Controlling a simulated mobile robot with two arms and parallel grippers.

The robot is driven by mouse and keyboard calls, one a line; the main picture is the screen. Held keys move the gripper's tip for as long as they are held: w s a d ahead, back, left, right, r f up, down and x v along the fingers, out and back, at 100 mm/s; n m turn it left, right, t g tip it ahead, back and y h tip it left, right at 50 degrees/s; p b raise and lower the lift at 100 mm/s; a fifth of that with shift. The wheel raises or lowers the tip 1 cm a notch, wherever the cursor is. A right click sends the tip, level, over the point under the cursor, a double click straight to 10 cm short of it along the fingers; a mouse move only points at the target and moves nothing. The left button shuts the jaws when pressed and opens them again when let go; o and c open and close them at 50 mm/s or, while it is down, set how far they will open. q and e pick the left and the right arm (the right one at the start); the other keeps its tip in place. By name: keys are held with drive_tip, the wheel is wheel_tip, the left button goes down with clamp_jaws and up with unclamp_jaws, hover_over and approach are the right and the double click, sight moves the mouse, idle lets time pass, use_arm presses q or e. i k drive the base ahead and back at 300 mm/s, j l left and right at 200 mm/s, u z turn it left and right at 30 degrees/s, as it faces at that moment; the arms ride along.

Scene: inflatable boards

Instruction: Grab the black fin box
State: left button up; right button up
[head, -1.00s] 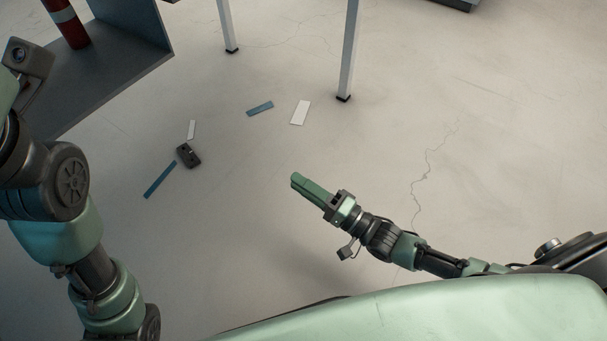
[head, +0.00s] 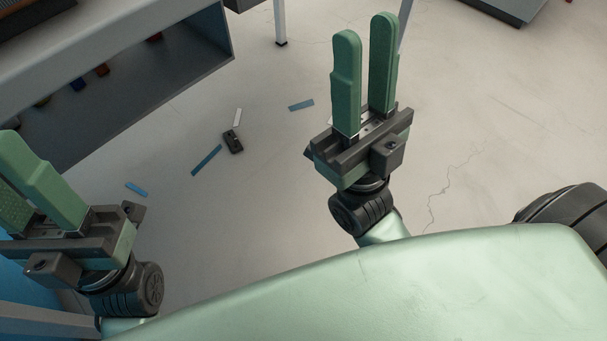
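A small black box (head: 232,142), which looks like the fin box, lies on the floor left of the middle in the head view, with dark recesses in its top. My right gripper (head: 364,35) is raised, right of the box and well apart from it. Its two green fingers stand apart with nothing between them. My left gripper (head: 35,165) is at the left edge, nearer to me than the box. Its green fingers also stand apart with a gap, and part of it is cut off by the picture's edge.
Blue strips (head: 207,160) and a white strip (head: 238,117) lie around the box. A grey shelf unit (head: 215,45) with small items inside stands at upper left. A white table leg (head: 280,22) stands beyond. The floor at right is largely clear.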

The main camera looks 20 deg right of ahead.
sight(234, 144)
drive_tip(key=l+u, duration=0.7)
drive_tip(key=k+l+u, duration=0.15)
drive_tip(key=u, duration=0.25)
drive_tip(key=k+l, duration=0.15)
drive_tip(key=l, duration=0.2)
drive_tip(key=k+l+u, duration=0.15)
drive_tip(key=l, duration=0.25)
drive_tip(key=k+l, duration=0.2)
drive_tip(key=l, duration=0.15)
drive_tip(key=k+l+u, duration=0.1)
drive_tip(key=l, duration=0.25)
drive_tip(key=k, duration=0.05)
